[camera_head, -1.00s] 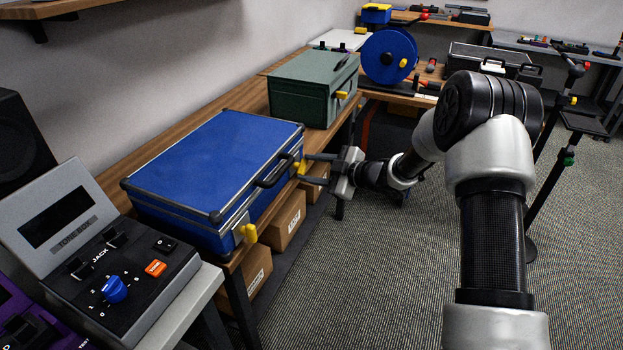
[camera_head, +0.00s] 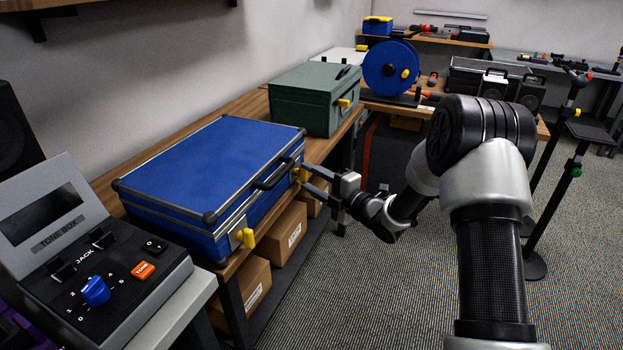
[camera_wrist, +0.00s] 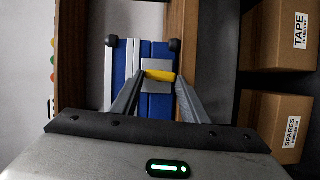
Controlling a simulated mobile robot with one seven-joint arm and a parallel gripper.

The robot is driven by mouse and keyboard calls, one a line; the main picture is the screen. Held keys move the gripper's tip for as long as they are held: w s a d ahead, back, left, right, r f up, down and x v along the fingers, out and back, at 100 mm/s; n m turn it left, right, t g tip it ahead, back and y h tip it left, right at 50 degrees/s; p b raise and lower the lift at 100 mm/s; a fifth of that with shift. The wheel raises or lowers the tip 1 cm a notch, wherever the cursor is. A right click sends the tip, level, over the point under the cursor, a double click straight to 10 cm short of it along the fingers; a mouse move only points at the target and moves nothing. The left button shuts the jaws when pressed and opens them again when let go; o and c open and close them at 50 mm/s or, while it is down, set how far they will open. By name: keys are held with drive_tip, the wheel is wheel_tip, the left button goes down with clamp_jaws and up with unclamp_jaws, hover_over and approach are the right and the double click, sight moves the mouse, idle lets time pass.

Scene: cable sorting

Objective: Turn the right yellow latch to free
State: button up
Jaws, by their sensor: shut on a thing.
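A blue case (camera_head: 215,165) with silver edges and a black handle (camera_head: 273,174) lies closed on the wooden bench. Its right yellow latch (camera_head: 302,174) is on the front face near the far corner. My gripper (camera_head: 302,178) reaches this latch from the right and is shut on it. In the wrist view the latch (camera_wrist: 160,76) lies crosswise between the fingertips, over a silver plate, with the blue case (camera_wrist: 159,106) behind it. The left yellow latch (camera_head: 246,238) is at the near end of the front face, away from my gripper.
A green case (camera_head: 310,100) stands beyond the blue case. A blue reel (camera_head: 390,68) stands farther back. A tone box (camera_head: 100,265) is at the near left. Cardboard boxes (camera_head: 285,232) sit on the shelf below the bench. The carpet right of the bench is open.

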drive_tip(key=shift+f+n, duration=0.1)
drive_tip(key=shift+n, duration=0.4)
drive_tip(key=o, duration=1.1)
drive_tip(key=shift+c, duration=0.2)
drive_tip(key=p+v, duration=0.2)
drive_tip(key=v, duration=1.5)
drive_tip(key=shift+d+f, duration=0.15)
drive_tip(key=shift+f, duration=0.2)
drive_tip(key=shift+s, duration=0.15)
